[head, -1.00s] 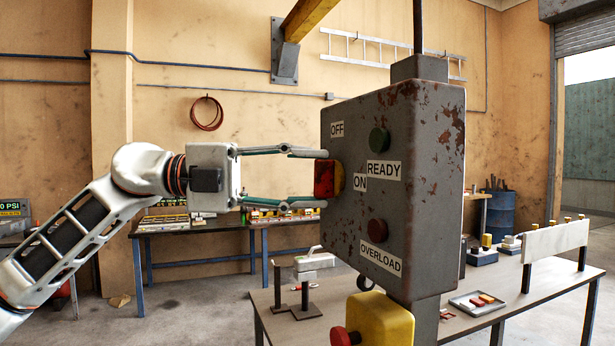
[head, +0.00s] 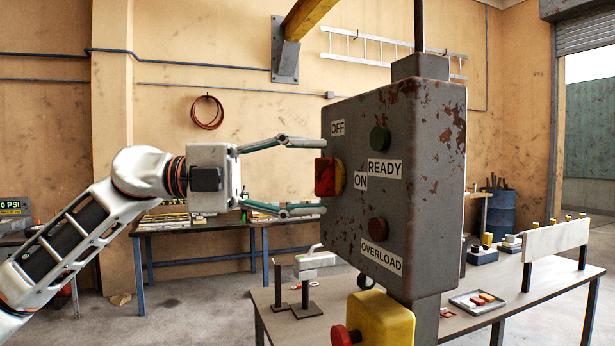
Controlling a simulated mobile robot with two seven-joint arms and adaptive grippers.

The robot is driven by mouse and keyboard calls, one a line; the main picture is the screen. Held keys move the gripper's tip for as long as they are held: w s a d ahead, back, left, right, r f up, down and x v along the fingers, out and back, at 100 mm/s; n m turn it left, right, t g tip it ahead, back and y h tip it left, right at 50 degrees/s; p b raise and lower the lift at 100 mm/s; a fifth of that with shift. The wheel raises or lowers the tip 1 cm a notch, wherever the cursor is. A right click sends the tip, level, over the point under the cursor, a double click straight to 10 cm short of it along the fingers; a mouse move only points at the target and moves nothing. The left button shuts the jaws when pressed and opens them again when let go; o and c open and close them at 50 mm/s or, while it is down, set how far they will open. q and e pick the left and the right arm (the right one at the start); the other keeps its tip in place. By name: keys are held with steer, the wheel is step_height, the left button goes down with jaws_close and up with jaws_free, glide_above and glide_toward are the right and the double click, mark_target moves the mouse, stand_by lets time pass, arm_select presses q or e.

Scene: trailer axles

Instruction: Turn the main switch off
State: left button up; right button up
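The main switch is a red handle on a yellow base (head: 328,177), on the left part of the grey, rust-spotted control box (head: 400,220). The OFF label (head: 337,128) is above it and the ON label (head: 360,182) is to its lower right. I cannot tell for sure which label the handle points to. My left gripper (head: 318,177) is open. Its two fingers reach in from the left, one tip above the handle and one below, with visible gaps to it. My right gripper is not in view.
Below hangs a yellow box (head: 385,325) with a red button (head: 343,336). A workbench (head: 475,315) stands behind. The space left of the control box is free apart from my arm.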

arm_select(q)
steer(key=a, duration=1.2)
steer(key=shift+f, duration=0.15)
